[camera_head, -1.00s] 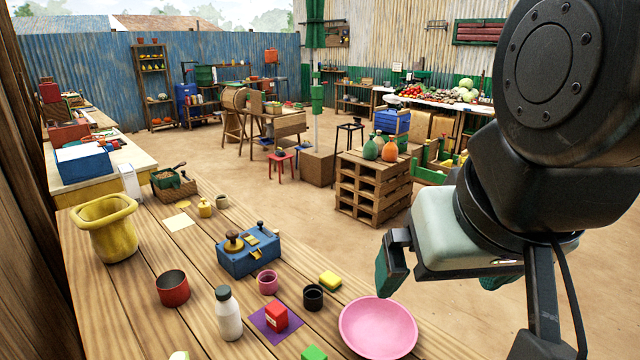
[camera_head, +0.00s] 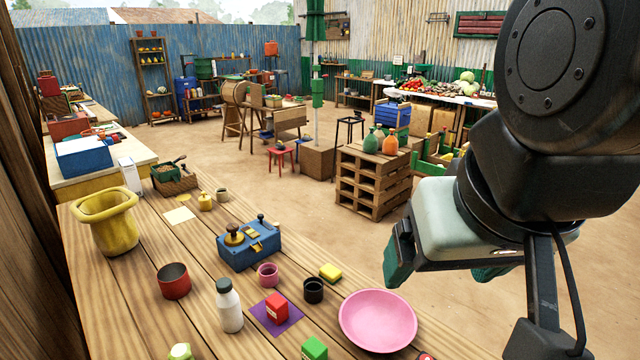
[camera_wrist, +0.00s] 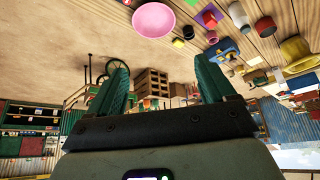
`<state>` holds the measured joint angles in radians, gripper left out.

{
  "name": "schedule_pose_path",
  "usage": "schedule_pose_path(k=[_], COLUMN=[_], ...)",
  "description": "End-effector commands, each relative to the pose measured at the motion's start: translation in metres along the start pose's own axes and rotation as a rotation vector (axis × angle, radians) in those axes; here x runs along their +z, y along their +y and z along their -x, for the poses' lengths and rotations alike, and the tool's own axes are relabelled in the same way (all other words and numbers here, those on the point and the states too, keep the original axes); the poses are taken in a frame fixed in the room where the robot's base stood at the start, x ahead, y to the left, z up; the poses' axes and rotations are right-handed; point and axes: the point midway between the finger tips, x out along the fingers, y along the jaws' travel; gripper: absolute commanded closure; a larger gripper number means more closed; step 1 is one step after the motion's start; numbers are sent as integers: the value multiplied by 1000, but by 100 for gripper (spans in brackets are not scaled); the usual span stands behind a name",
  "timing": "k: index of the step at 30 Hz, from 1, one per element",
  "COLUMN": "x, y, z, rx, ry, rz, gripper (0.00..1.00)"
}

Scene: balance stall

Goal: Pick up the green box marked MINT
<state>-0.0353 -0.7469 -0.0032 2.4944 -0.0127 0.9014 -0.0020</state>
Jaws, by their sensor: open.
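A green box (camera_head: 314,349) stands on the wooden counter at the bottom edge of the head view, partly cut off. I cannot read its marking. A sliver of green, probably the same box, shows at the top of the wrist view (camera_wrist: 195,2). My gripper (camera_head: 445,275) hangs to the right of the counter and above the floor, apart from the green box. Its two green fingers are spread and empty, as the wrist view (camera_wrist: 160,68) also shows.
A pink bowl (camera_head: 378,343) stands right of the green box. Near it are a red box (camera_head: 276,309) on a purple mat (camera_head: 293,322), a black cup (camera_head: 314,290), a yellow box (camera_head: 330,271) and a white bottle (camera_head: 229,310). A wooden pallet stack (camera_head: 373,190) stands beyond.

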Motion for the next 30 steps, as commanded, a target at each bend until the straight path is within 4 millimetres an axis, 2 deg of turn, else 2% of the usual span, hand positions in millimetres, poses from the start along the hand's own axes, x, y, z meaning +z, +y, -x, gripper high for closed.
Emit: schedule_pose_path(k=[5, 8, 11, 20, 26, 30], x=[-2, -6, -14, -35, -41, -40], y=[0, 2, 2, -12, -35, -58], z=[-4, -18, -41, -131, -196, -243], rx=[5, 23, 60, 226, 360, 464], ry=[-21, -82, -179, -462, -603, -676], rz=[21, 88, 210, 715, 1100, 1389], gripper=[17, 17, 17, 17, 17, 17])
